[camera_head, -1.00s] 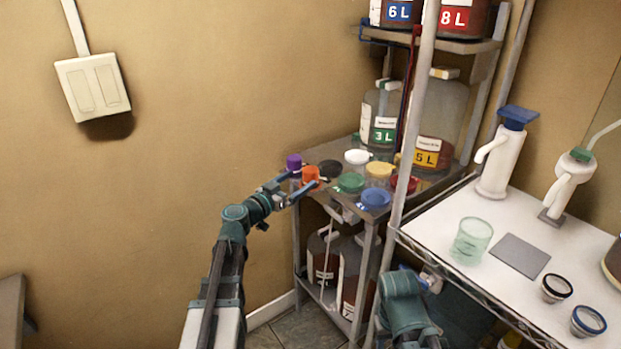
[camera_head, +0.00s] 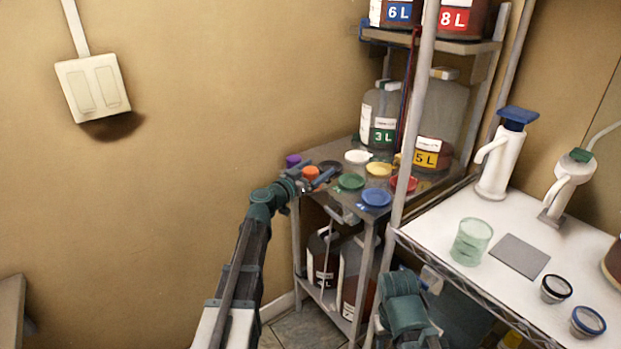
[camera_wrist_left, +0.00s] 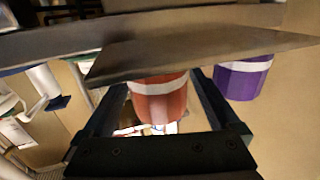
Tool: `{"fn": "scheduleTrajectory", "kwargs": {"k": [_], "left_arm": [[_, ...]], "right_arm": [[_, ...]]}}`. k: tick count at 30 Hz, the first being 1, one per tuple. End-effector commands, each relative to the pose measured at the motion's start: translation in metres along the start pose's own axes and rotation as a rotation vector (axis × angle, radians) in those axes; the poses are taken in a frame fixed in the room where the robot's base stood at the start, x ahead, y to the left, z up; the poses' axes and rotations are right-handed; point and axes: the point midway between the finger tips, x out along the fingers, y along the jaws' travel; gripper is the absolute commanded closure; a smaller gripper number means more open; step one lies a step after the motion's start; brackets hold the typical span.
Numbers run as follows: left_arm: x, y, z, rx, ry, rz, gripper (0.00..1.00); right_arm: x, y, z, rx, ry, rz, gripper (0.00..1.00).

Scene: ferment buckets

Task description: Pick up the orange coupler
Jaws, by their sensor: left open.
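The orange coupler (camera_head: 311,173) sits near the left front corner of the small shelf's top, between the purple piece and the green lid. My left gripper (camera_head: 309,181) has reached it from the front left. In the left wrist view the orange coupler (camera_wrist_left: 160,100), with a pale band, shows between the two dark fingers, one on each side. The fingers are open; whether either touches it I cannot tell. The right arm shows only in part at the bottom of the head view, and its gripper is not visible.
The purple piece (camera_head: 293,161) stands close beside the orange one and also shows in the left wrist view (camera_wrist_left: 243,78). White (camera_head: 358,156), yellow (camera_head: 378,169), green (camera_head: 351,181), blue (camera_head: 376,198) and red (camera_head: 404,183) lids crowd the shelf top (camera_head: 330,152). A post (camera_head: 411,130) stands to the right.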

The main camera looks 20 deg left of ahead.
Motion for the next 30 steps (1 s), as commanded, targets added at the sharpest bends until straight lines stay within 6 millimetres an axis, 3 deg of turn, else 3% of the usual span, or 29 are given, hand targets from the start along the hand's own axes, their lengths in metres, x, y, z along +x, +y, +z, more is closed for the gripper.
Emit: {"fn": "scheduleTrajectory", "kwargs": {"k": [5, 20, 30], "left_arm": [[-0.0007, 0.0002, 0.0, 0.0, 0.0, 0.0, 0.07], [-0.001, 0.0001, 0.0, 0.0, 0.0, 0.0, 0.97], [-0.001, 0.0001, -0.0008, 0.0, 0.0, 0.0, 1.0]], "right_arm": [[0.0, 0.0, 0.0, 0.0, 0.0, 0.0, 0.5], [0.0, 0.0, 0.0, 0.0, 0.0, 0.0, 0.5], [-0.0007, 0.0001, 0.0001, 0.0, 0.0, 0.0, 0.5]]}}
